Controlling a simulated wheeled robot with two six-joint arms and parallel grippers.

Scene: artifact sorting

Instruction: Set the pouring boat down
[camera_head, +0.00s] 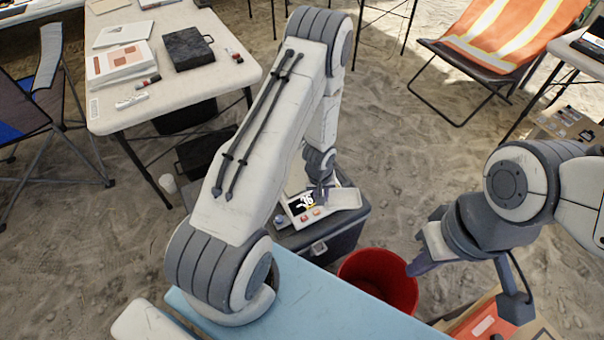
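My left gripper (321,188) reaches down over a white sorting tray (345,198) on a dark box. It is small and partly hidden by my own arm, so I cannot tell if its fingers are open or shut. A small black-and-white patterned patch (303,201) and small orange pieces (311,212) show on the tray beside it. I cannot make out the pouring boat for certain. My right gripper (425,243) is in the air to the right of the red bucket (378,274). Its dark parts point left, and a pale part shows between them.
The dark box (335,238) stands on sand behind a light-blue surface (310,310). A white table (215,70) with a black case (187,48) and papers is at the upper left. An orange folding chair (505,40) is at the upper right. A cardboard box (535,332) is at the lower right.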

